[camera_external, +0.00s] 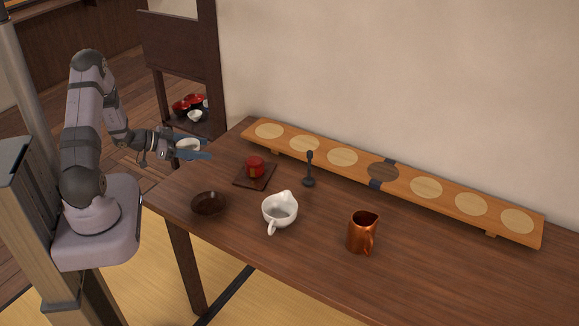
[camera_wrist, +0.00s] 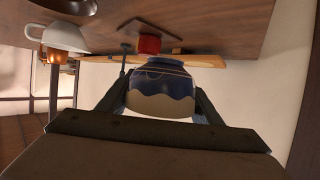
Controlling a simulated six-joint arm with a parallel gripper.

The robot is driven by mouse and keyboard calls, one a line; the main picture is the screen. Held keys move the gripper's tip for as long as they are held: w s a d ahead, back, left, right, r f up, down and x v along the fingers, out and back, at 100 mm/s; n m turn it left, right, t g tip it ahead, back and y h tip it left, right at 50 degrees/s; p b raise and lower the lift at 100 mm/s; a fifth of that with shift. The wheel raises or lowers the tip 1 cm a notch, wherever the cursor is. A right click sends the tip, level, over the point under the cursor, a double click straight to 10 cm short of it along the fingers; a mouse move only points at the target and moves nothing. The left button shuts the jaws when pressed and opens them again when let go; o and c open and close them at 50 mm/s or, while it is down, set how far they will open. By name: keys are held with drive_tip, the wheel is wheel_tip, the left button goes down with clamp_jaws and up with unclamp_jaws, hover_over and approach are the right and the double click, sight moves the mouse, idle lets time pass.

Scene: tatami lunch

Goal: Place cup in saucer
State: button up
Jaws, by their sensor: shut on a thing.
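My gripper (camera_external: 193,147) is shut on a small cup (camera_external: 188,145) and holds it in the air off the table's left end. In the wrist view, the cup (camera_wrist: 162,92) is dark blue with a cream wavy band and sits between my two fingers (camera_wrist: 162,100). A dark brown round dish (camera_external: 208,204), which looks like the saucer, lies on the table near its left front corner, below and right of my gripper. It appears empty.
A red lidded pot (camera_external: 255,167) stands on a square dark mat (camera_external: 243,180). A white spouted pitcher (camera_external: 280,213), a copper jug (camera_external: 361,235) and a dark upright stand (camera_external: 309,170) are farther right. A long wooden board (camera_external: 405,180) runs along the wall.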

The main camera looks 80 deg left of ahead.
drive_tip(key=r+m+h+b, duration=0.2)
drive_tip(key=m+h+b, duration=0.2)
drive_tip(key=m+h, duration=0.25)
hover_over(220, 208)
drive_tip(key=shift+n+g, duration=0.35)
drive_tip(key=shift+g, duration=0.05)
drive_tip(key=shift+d+f, duration=0.1)
drive_tip(key=shift+f, duration=5.1)
drive_tip(key=shift+f+b, duration=0.15)
drive_tip(key=shift+b, duration=0.15)
drive_tip(key=o, duration=1.1)
